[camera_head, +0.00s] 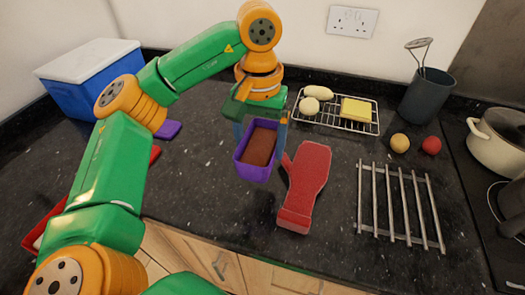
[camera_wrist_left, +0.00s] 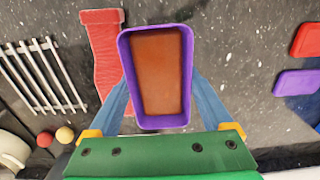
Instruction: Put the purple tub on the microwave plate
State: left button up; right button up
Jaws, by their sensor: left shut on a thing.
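The purple tub (camera_head: 252,172) is a small open rectangular container with brown contents. My left gripper (camera_head: 261,128) is shut on it, with one finger against each long side. In the left wrist view the tub (camera_wrist_left: 160,122) sits level between the two blue-grey fingers of the gripper (camera_wrist_left: 160,98). It appears held above the dark counter, just left of a red oven mitt; the exact gap below it is hard to tell. I see no microwave plate in either view. My right gripper is not in view.
The red mitt (camera_head: 308,180) lies beside a metal rack (camera_head: 400,205). Behind are a wire rack with food (camera_head: 350,124), a dark utensil pot (camera_head: 427,95) and a blue cooler (camera_head: 85,85). A purple lid (camera_head: 168,130) lies left. A cream pot (camera_head: 497,140) stands right.

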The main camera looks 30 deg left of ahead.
aim_at(254, 138)
pick_arm(q)
jog(key=w+a+f, duration=0.1)
jog(key=f, duration=0.1)
jog(key=w+a+f, duration=0.1)
jog(key=f, duration=0.1)
jog(key=w+a+f, duration=0.2)
jog(key=shift+w, duration=0.1)
jog(key=shift+w+a+f, duration=0.1)
jog(key=shift+a+f, duration=0.05)
jog(key=shift+f, duration=1.6)
jog(key=shift+f, duration=0.1)
jog(key=o, duration=1.5)
